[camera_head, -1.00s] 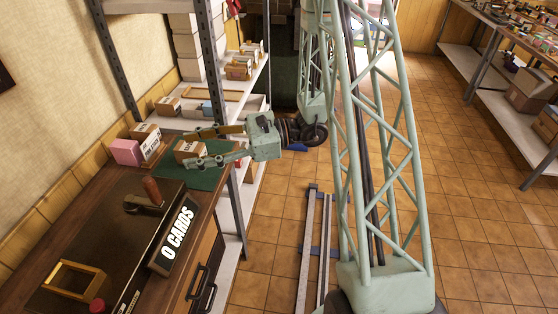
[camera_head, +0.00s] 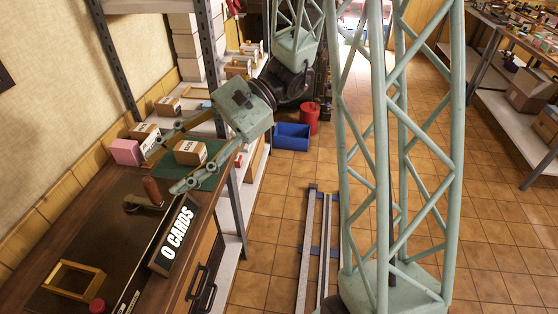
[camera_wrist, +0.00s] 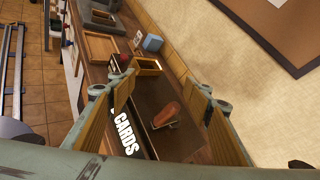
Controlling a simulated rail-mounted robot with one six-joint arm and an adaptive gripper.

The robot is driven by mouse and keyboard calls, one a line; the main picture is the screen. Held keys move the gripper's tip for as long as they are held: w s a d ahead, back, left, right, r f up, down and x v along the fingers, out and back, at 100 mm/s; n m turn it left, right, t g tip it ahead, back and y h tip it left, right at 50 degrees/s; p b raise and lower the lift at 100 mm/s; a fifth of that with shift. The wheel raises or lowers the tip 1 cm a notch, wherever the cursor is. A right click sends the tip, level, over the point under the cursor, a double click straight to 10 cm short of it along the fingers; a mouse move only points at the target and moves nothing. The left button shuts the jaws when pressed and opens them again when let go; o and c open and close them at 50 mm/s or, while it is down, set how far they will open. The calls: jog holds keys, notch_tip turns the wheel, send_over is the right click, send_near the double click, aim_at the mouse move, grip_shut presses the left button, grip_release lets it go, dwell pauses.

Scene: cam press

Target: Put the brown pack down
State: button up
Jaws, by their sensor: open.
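The brown pack (camera_head: 190,152), a small cardboard box with a pale label, rests on the green mat (camera_head: 208,180) at the far end of the bench. My gripper (camera_head: 162,173) is open, and in the head view its two fingers pass either side of the pack. The pack does not show in the wrist view, where the space between the open fingers (camera_wrist: 150,92) holds nothing. The gripper seems to be above the pack, apart from it; the exact gap I cannot tell.
A pink box (camera_head: 126,152) and other brown boxes (camera_head: 145,132) stand near the wall beside the mat. A brown-handled press (camera_head: 152,190) and the "0 CARDS" sign (camera_head: 175,236) are nearer on the bench. A shelf post (camera_head: 236,200) rises at the bench's end.

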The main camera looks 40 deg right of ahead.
jog(key=s+d+r+n+h, duration=0.3)
jog(key=s+n+h, duration=0.2)
jog(key=s, duration=0.5)
jog(key=s+d+r+n+h, duration=0.25)
jog(key=s+n+h, duration=0.25)
jog(key=s, duration=0.5)
jog(key=s+d+r+n+t+h, duration=0.2)
jog(key=d+r+n+t+h, duration=0.1)
jog(key=d+r, duration=0.3)
jog(key=shift+s+d+t+h, duration=0.25)
jog(key=shift+t+h, duration=0.15)
jog(key=shift+t, duration=0.1)
jog(key=shift+o, duration=0.5)
jog(key=shift+a, duration=0.1)
